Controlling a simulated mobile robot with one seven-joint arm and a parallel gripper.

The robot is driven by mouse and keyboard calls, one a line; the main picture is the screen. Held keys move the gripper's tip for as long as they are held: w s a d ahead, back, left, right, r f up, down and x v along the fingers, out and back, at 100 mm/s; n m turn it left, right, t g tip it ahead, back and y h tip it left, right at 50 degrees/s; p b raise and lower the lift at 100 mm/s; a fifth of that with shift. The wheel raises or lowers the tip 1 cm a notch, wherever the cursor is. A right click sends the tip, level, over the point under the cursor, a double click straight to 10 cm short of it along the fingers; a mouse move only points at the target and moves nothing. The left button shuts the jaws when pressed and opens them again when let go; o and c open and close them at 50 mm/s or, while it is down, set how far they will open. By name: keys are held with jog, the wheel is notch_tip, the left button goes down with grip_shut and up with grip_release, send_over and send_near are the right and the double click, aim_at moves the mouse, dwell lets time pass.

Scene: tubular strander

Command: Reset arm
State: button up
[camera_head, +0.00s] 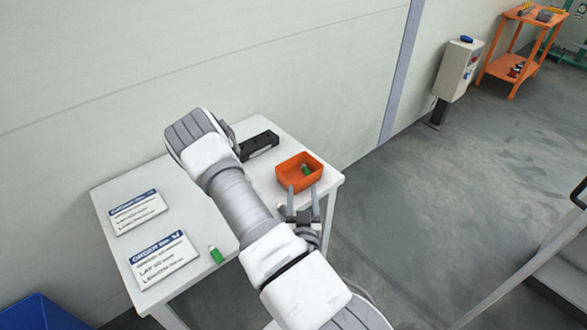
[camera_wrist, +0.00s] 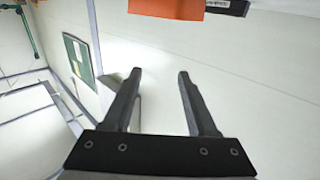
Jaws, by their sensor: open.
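My gripper (camera_head: 303,205) is above the front right edge of the white table, just in front of the orange bin. In the wrist view my gripper (camera_wrist: 160,78) shows two dark fingers spread apart with nothing between them. My arm stretches across the table and hides part of its middle. The orange bin (camera_head: 287,181) stands on the right side of the table with a green object (camera_head: 306,170) inside. The bin (camera_wrist: 165,9) also shows at the top of the wrist view.
On the white table (camera_head: 108,206) lie two order cards (camera_head: 137,212) (camera_head: 162,259), a green object (camera_head: 216,255) and a black block (camera_head: 260,145). A blue container (camera_head: 42,314) is at lower left. A grey control box (camera_head: 458,70) and orange cart (camera_head: 515,50) stand at the back right. The right floor is mostly clear.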

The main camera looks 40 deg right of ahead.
jog(key=w+a+r+m+g+y, duration=0.3)
jog(key=w+a+r+g, duration=0.1)
jog(key=w, duration=0.4)
jog(key=a+r+n+g+y, duration=0.1)
jog(key=a+r+n+y, duration=0.2)
jog(key=a+r+y, duration=0.5)
jog(key=s+a+r+n+g, duration=0.2)
jog(key=s+a+r+n, duration=0.1)
jog(key=s+r, duration=0.4)
jog(key=s+a+r+n+g, duration=0.2)
jog(key=s+a+r+n, duration=0.2)
jog(key=s, duration=0.9)
notch_tip(320, 180, up, 3)
jog(key=shift+a+r, duration=0.1)
jog(key=shift+a, duration=0.75)
jog(key=shift+w, duration=0.1)
